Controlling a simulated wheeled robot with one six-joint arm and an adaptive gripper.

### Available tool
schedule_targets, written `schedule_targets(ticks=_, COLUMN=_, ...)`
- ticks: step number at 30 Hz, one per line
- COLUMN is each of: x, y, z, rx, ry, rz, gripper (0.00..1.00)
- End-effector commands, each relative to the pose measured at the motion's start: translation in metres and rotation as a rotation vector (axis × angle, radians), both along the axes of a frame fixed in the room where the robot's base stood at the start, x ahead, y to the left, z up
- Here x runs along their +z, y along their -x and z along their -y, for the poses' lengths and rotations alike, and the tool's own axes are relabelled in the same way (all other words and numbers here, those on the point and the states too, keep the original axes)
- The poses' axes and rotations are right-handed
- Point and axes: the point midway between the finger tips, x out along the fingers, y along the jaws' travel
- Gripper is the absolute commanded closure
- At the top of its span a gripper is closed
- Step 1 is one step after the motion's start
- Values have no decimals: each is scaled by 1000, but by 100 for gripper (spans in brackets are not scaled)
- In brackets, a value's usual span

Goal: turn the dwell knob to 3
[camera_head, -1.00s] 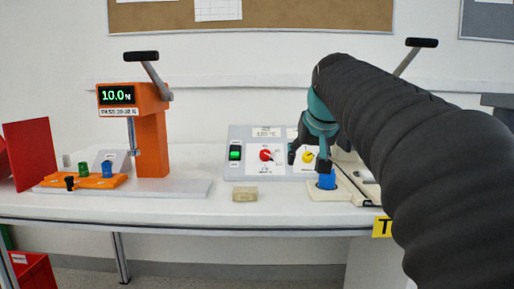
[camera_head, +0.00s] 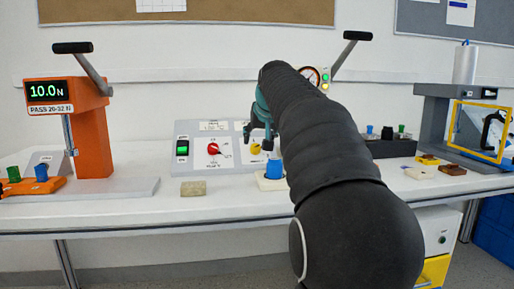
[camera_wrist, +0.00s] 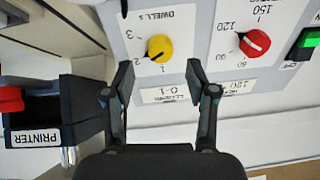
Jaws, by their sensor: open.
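The dwell knob (camera_wrist: 160,47) is yellow and round, on a pale panel marked "DWELL s" with 1, 2 and 3 around it. The wrist view shows this label upside down. A dark mark on the knob points to its lower left, near the 2; I cannot tell its exact setting. In the head view the yellow knob (camera_head: 256,149) is partly hidden by my gripper (camera_head: 262,128). My gripper (camera_wrist: 159,72) is open and empty, its two fingers spread to either side below the knob in the wrist view, not closed on it.
A red knob (camera_wrist: 254,43) and a green switch (camera_wrist: 308,42) share the panel. A blue part (camera_head: 274,168) stands below my gripper. A tan block (camera_head: 193,188) lies in front of the panel. An orange press (camera_head: 90,130) stands left.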

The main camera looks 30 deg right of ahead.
Motion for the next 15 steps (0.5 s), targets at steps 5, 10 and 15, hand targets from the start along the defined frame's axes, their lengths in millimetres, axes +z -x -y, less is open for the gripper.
schedule_targets(ticks=5, x=-20, y=-19, z=4, rx=1, ry=0, rz=-2, gripper=43)
schedule_targets(ticks=10, x=-28, y=-27, z=6, rx=1, ry=0, rz=-1, gripper=43)
schedule_targets(ticks=15, x=-30, y=-30, z=6, rx=1, ry=0, rz=0, gripper=43)
